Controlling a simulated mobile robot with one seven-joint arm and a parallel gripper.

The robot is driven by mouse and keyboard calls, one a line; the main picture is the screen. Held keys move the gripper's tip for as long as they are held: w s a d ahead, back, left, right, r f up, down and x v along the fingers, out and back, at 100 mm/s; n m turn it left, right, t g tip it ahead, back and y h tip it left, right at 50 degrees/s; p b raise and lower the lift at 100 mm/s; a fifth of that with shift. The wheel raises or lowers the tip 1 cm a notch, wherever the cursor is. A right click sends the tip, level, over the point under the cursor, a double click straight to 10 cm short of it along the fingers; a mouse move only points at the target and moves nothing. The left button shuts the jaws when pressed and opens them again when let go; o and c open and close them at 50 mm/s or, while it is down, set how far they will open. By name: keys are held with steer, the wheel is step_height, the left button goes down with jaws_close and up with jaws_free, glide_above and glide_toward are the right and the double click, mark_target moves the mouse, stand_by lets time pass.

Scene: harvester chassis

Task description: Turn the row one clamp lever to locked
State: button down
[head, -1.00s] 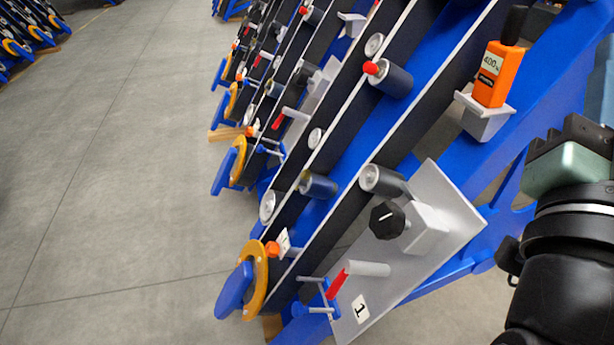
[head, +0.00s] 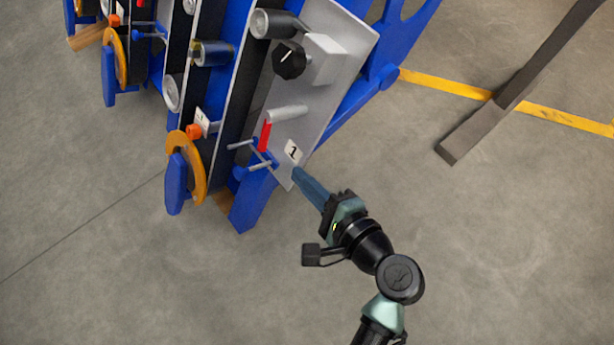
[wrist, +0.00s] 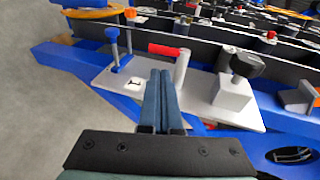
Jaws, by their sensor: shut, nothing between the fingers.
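The row one plate (head: 345,35) is a grey panel with a label reading 1 (head: 293,151). A red lever (head: 265,136) sticks out from a light grey cylinder (head: 288,114) on it. In the wrist view the red lever (wrist: 165,50) lies across to the left from the top of its upright grey post (wrist: 182,65). Blue-ended rods (head: 255,168) stand beside it, also in the wrist view (wrist: 112,35). My gripper (head: 299,173) is shut and empty, its blue fingers (wrist: 160,73) by the plate's lower end near the label. I cannot tell whether they touch anything.
A black knob (head: 289,61) on a white block (head: 325,58) sits farther up the plate. Other rows lie beyond. Open floor (head: 480,240) surrounds my arm; a dark beam (head: 525,80) lies at the upper right.

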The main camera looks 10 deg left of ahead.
mark_target(264, 145)
steer(key=b+x, duration=0.3)
steer(key=x, duration=0.6)
steer(key=shift+w+a+f, duration=0.2)
steer(key=shift+w+a, duration=0.2)
steer(key=shift+a, duration=0.1)
steer(key=shift+a, duration=0.1)
steer(key=shift+a+f+p, duration=0.15)
steer(key=shift+f+p, duration=0.05)
steer(key=shift+p, duration=0.2)
steer(key=shift+a+f+t+b, duration=0.15)
steer(key=shift+f+t+b, duration=0.25)
steer(key=shift+b, duration=0.2)
steer(key=shift+w+a+p, duration=0.2)
steer(key=shift+a+p, duration=0.1)
steer(key=shift+p, duration=0.1)
steer(key=shift+r, duration=0.1)
